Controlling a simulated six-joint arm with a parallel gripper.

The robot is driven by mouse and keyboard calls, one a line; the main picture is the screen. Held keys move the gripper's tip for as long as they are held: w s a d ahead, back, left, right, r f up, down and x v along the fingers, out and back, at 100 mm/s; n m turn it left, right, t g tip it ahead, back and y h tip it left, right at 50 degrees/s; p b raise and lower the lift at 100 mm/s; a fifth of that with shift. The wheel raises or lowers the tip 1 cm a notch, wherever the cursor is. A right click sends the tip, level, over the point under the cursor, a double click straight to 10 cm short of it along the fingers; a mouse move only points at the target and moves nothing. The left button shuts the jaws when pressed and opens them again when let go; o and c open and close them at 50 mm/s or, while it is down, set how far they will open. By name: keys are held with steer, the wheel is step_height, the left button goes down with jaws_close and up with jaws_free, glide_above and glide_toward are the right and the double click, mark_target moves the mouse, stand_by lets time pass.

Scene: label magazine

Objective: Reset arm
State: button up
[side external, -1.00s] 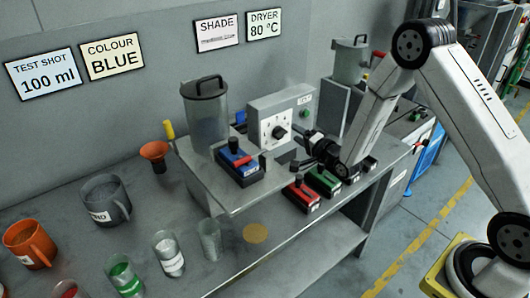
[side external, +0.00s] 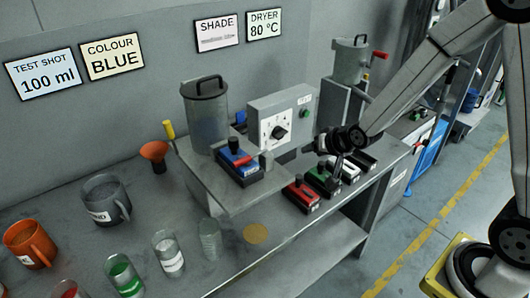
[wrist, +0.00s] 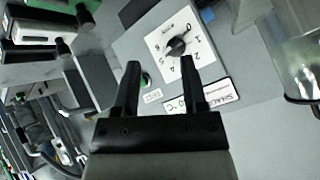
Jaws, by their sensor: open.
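My gripper (side external: 314,146) is open and empty. In the side view it hangs in front of the control box, to the right of its dial and apart from it. In the wrist view my two fingers (wrist: 160,63) are spread with nothing between them, and the box's dial (wrist: 177,46) with its black knob shows beyond the fingertips. In the side view the white dial plate (side external: 279,132) is on the grey control box (side external: 302,103). A blue cartridge (side external: 238,164) sits on the raised shelf below the lidded hopper (side external: 205,115).
Several cups and an orange jug (side external: 30,243) stand at the left. A metal canister (side external: 351,62) is behind. The floor at right is open.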

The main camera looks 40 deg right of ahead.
steer(key=s+a+n+g, duration=0.2)
steer(key=s+n+g, duration=0.4)
steer(key=s, duration=0.9)
steer(key=shift+s+a+r+g, duration=0.3)
steer(key=shift+s+a+r, duration=0.05)
